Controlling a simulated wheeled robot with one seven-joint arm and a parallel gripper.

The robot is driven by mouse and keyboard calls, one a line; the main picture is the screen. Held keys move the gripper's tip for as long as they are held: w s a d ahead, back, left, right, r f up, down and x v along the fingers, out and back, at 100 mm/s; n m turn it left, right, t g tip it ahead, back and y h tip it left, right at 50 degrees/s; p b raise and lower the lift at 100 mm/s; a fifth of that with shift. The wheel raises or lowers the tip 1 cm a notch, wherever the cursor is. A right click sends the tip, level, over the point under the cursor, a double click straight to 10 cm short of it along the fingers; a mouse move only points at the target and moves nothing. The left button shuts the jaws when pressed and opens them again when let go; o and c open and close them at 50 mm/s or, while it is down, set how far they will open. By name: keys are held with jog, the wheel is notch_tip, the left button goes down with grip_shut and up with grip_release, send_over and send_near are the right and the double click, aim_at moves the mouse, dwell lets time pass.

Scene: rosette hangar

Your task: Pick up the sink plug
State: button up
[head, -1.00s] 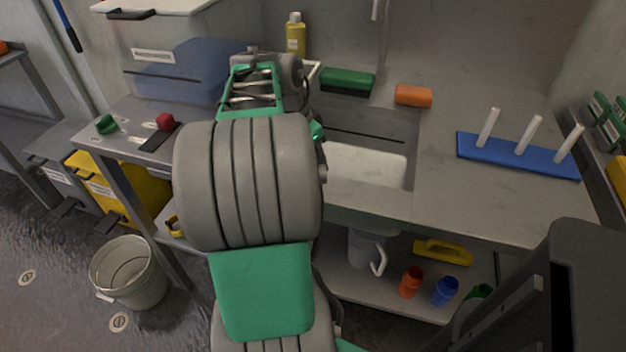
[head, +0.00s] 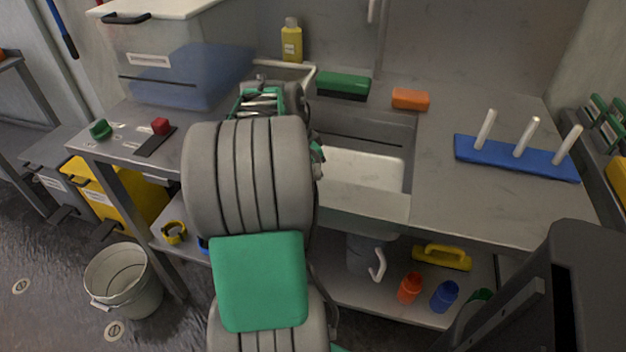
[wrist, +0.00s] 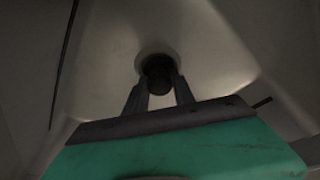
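The sink plug (wrist: 158,76) is a dark round piece at the drain in the bottom of the pale sink basin, seen in the wrist view. My gripper (wrist: 160,88) points down into the basin. Its two fingers are apart, with the plug between and just beyond their tips. I see no clear sign of a grip on it. In the head view my arm hides the gripper and the plug, and only the right part of the sink basin (head: 365,170) shows.
A green brush (head: 343,84) and an orange sponge (head: 410,99) lie behind the sink. A yellow bottle (head: 291,42) and a large clear bin (head: 165,75) stand at the back left. A blue peg rack (head: 500,158) sits on the right counter, which is otherwise clear.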

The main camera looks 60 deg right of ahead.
jog(key=shift+f, duration=0.1)
grip_shut()
